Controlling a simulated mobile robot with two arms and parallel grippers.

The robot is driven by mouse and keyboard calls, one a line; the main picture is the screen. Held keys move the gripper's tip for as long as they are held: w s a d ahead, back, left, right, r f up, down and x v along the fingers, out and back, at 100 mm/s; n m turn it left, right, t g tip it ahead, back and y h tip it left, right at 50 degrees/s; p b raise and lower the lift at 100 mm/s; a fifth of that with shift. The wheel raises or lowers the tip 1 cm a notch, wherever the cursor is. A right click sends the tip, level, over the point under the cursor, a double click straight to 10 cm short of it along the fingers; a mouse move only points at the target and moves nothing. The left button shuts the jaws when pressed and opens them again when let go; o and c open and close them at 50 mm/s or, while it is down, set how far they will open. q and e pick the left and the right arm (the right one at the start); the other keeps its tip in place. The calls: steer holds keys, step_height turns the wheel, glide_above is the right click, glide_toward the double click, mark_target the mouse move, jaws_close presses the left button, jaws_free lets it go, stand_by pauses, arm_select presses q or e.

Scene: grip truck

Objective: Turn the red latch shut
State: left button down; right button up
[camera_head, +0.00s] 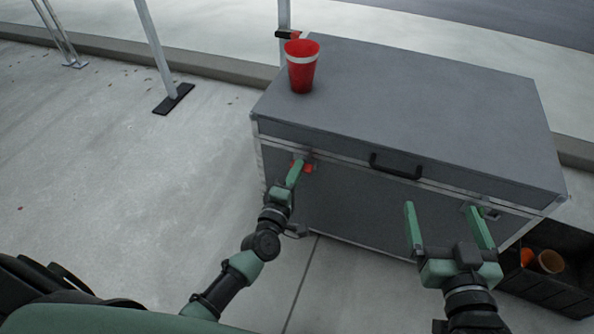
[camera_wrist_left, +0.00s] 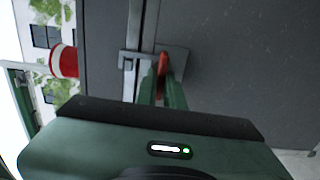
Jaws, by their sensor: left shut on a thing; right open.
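The red latch (camera_head: 308,168) sits on the front of a large grey case (camera_head: 420,100), near its left end, just below the lid seam. My left gripper (camera_head: 297,168) is at the latch and shut on it. In the left wrist view the red latch (camera_wrist_left: 163,64) shows between the green fingers (camera_wrist_left: 161,88), in front of a metal plate; the fingers hide part of it. My right gripper (camera_head: 446,212) is open and empty in front of the case's right part, near a second latch plate (camera_head: 489,213) on the case.
A red cup with a white band (camera_head: 302,66) stands on the case lid's left corner. A black handle (camera_head: 396,166) is mid-front. A black crate (camera_head: 548,284) with orange cups stands at the right. Pavement at the left is clear around a pole foot (camera_head: 174,98).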

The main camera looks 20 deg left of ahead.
steer(key=shift+r, duration=0.15)
stand_by(0.3)
arm_select(q)
steer(key=c, duration=1.5)
jaws_free()
steer(key=s+p, duration=0.1)
steer(key=s, duration=0.6)
steer(key=shift+s+a, duration=0.15)
steer(key=shift+s, duration=0.25)
arm_select(e)
steer(key=f+g, duration=0.1)
steer(key=s+f+g, duration=0.1)
steer(key=f, duration=0.1)
steer(key=s+d+f+g, duration=0.1)
steer(key=f, duration=0.1)
steer(key=shift+s+d+f+h, duration=0.1)
steer(key=shift+f+h, duration=0.05)
steer(key=shift+h, duration=0.25)
